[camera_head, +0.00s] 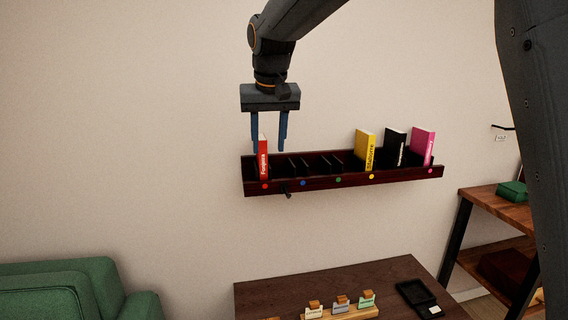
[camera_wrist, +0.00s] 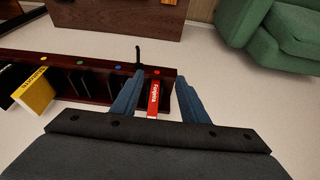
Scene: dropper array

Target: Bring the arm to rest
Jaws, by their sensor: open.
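My gripper (camera_head: 269,132) hangs from my dark arm over the left end of a dark red wall rack (camera_head: 322,184). Its two blue fingers are open, and they also show in the wrist view (camera_wrist: 158,92). A red book (camera_head: 263,160) stands in the rack's leftmost slot, by the red dot. In the wrist view the red book (camera_wrist: 153,99) appears between the spread fingers; whether either finger touches it I cannot tell.
A yellow book (camera_head: 366,151), a black book (camera_head: 394,147) and a pink book (camera_head: 422,147) stand at the rack's right end. Middle slots look empty. A dark table (camera_head: 262,292) with small blocks is below. A green armchair (camera_head: 60,290) stands left, a wooden shelf (camera_head: 488,203) right.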

